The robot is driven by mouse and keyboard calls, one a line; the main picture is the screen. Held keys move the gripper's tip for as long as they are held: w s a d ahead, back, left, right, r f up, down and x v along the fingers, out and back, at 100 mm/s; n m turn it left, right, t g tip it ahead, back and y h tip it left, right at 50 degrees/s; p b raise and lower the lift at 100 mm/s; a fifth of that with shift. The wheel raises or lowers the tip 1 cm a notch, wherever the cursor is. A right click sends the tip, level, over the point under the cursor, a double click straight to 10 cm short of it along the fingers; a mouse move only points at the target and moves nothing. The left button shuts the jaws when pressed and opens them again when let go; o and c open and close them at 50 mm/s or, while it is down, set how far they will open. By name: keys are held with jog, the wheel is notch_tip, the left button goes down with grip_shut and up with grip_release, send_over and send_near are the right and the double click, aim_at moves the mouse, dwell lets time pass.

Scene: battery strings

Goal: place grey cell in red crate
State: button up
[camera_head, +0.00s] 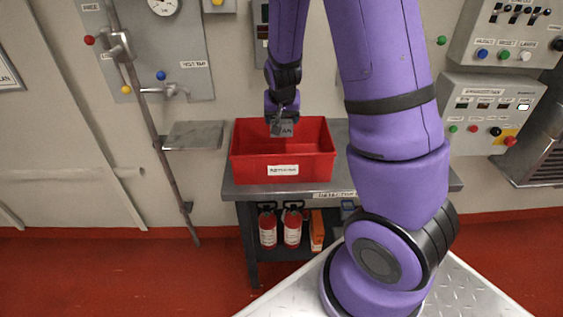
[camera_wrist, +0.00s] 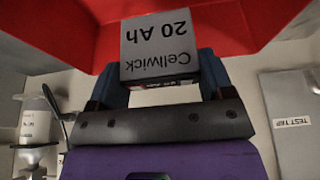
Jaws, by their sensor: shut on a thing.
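The red crate (camera_head: 258,170) stands on a grey metal table against the wall, with a white label on its front. My gripper (camera_head: 282,122) is over the crate's opening and is shut on the grey cell (camera_head: 283,130). In the wrist view the grey cell (camera_wrist: 160,48) reads "Cellwick 20 Ah" upside down and sits between the dark fingers of my gripper (camera_wrist: 160,85). Red crate wall (camera_wrist: 285,15) fills the top of that view. From the head view I cannot tell whether the cell touches the crate floor.
The table (camera_head: 240,191) has bare top right of the crate, partly behind my arm. A grey wall shelf (camera_head: 193,134) is left of the crate. Two fire extinguishers (camera_head: 268,228) stand under the table. Control boxes (camera_head: 490,115) hang at the right.

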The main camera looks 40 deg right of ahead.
jog(key=shift+f, duration=5.2)
jog(key=shift+f, duration=0.15)
jog(key=o, duration=1.1)
